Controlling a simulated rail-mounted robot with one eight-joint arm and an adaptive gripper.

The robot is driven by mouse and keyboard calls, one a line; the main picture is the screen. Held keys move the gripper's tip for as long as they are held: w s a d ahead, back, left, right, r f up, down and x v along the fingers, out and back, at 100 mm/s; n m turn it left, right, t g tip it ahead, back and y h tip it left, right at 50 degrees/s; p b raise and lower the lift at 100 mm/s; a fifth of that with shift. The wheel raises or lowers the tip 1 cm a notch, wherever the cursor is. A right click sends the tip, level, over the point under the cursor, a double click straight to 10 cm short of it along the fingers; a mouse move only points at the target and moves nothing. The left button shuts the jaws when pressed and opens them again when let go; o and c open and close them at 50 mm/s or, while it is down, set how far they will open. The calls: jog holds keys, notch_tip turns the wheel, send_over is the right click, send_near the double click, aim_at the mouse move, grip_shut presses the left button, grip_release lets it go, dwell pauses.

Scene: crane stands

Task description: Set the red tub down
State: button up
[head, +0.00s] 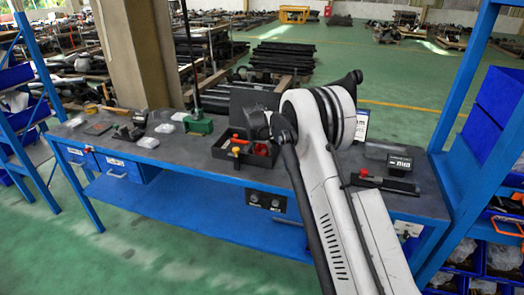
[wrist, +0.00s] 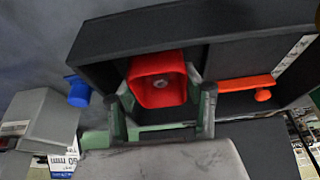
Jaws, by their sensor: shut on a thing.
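The red tub (wrist: 157,80) sits between the two fingers of my gripper (wrist: 160,92) in the wrist view. The fingers are shut on its sides. The tub is in or just over the left compartment of a black divided tray (wrist: 115,36); whether its base touches the floor of the tray I cannot tell. In the head view the black tray (head: 225,152) stands on the workbench, and part of the red tub (head: 263,149) shows in it. My arm hides the tray's right part and most of my gripper there.
A grey box (wrist: 43,118) lies at the left. On the workbench (head: 190,150) are a green-based stand (head: 199,125) and a dark device (head: 399,163). Blue racks flank the bench.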

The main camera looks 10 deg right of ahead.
jog(key=shift+f, duration=0.2)
jog(key=o, duration=0.9)
jog(key=shift+r, duration=0.15)
